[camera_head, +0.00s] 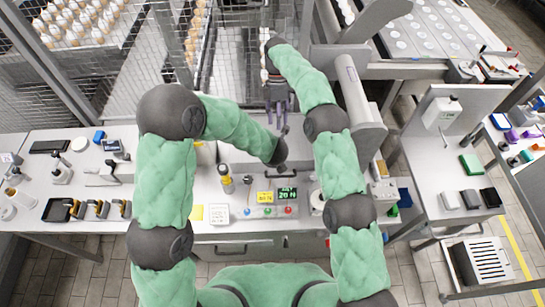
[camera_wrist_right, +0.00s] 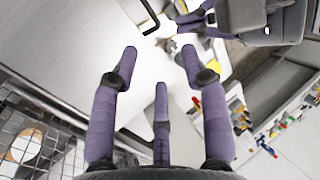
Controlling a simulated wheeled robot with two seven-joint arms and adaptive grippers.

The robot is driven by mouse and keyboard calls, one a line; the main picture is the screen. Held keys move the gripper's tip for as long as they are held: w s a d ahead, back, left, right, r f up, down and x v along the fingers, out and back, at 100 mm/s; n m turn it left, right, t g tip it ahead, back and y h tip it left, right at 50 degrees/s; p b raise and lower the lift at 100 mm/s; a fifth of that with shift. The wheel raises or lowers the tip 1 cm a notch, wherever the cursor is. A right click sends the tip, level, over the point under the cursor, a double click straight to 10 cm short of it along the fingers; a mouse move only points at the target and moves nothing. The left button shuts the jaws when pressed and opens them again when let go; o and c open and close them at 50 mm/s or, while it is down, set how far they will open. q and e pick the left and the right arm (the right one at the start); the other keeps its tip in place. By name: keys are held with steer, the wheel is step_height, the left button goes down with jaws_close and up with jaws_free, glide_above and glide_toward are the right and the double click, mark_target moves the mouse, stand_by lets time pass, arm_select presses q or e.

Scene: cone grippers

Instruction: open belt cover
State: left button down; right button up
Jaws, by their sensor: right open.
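In the right wrist view, a pale grey flat panel (camera_wrist_right: 65,40), which may be the belt cover, fills the upper left. A black bar handle (camera_wrist_right: 150,17) shows at the top, by the panel's edge. My right gripper (camera_head: 279,110) hangs over the back of the bench in the head view. Its purple fingers (camera_wrist_right: 160,75) are spread and empty in the wrist view, apart from the handle. My left arm's dark wrist (camera_head: 276,150) is just in front of it; the left gripper's (camera_wrist_right: 195,22) purple fingers show in the wrist view, their opening unclear.
Wire mesh (camera_head: 120,80) stands behind at left. Side tables with small items flank the bench. A grey post (camera_head: 352,90) stands close to my right arm.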

steer(key=s+d+f+m+t+y, duration=0.2)
steer(key=s+f+m, duration=0.2)
steer(key=f, duration=0.4)
steer(key=s+d+f+m+t+y, duration=0.1)
steer(key=s+d+f+m+y, duration=0.2)
steer(key=f, duration=0.4)
steer(key=s+f+m+t, duration=0.1)
steer(key=s+f+m, duration=0.25)
steer(key=s, duration=0.55)
steer(key=s+f+m+t+h, duration=0.1)
steer(key=s+f+m, duration=0.3)
steer(key=s, duration=0.5)
steer(key=s+f+m+t, duration=0.1)
steer(key=s+f+m, duration=0.1)
steer(key=s+m, duration=0.5)
arm_select(q)
steer(key=w+r+p, duration=0.4)
steer(key=r+p, duration=0.3)
steer(key=p, duration=0.1)
steer(key=shift+w+r, duration=0.2)
steer(key=shift+r, duration=0.1)
arm_select(e)
step_height(320, 180, up, 8)
steer(key=shift+s+f+n, duration=0.15)
steer(key=shift+s+n, duration=0.3)
